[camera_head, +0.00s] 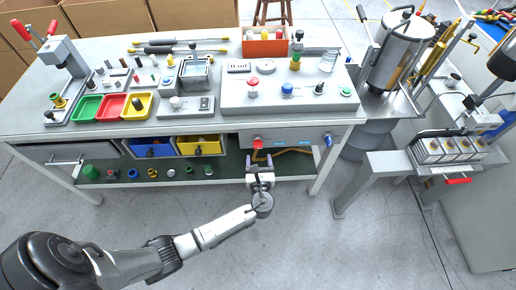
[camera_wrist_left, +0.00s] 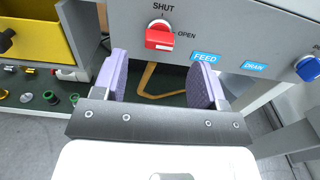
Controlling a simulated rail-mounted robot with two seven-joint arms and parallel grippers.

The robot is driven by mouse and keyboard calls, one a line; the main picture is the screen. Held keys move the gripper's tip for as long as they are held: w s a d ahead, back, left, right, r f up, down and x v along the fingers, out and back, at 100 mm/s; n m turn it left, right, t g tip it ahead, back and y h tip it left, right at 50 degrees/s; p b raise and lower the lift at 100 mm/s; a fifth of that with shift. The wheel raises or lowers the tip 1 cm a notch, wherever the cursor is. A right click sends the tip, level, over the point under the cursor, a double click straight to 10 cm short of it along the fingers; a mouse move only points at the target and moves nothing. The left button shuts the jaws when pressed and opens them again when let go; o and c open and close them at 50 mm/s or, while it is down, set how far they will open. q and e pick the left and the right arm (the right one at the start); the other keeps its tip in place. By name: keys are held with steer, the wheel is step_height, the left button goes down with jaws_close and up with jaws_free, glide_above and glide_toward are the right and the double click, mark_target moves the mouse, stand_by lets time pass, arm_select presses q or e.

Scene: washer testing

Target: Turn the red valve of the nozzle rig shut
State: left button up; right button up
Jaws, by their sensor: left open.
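The red valve (camera_wrist_left: 160,37) is a red handle on the grey front panel of the nozzle rig (camera_head: 291,135), under the table's right part. Labels SHUT above it and OPEN to its right show in the left wrist view. Its handle lies roughly sideways, towards OPEN. In the head view the valve (camera_head: 257,144) is just beyond my left gripper (camera_head: 260,172). My left gripper (camera_wrist_left: 163,80) is open and empty. Its two purple-padded fingers point at the panel, to either side of and below the valve, seemingly apart from it. My right gripper is not in view.
A blue knob (camera_wrist_left: 308,68) is right of the valve, past the blue FEED (camera_wrist_left: 205,57) and DRAIN labels. A yellow bin (camera_head: 199,146) hangs to the left. A yellow hose (camera_wrist_left: 148,80) hangs below the valve. The floor in front of the table is clear.

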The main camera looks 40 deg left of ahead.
mark_target(258, 148)
arm_select(q)
steer(key=shift+b+x, duration=0.7)
steer(key=shift+x, duration=2.25)
steer(key=shift+c, duration=0.4)
steer(key=c, duration=0.9)
steer(key=shift+o, duration=0.2)
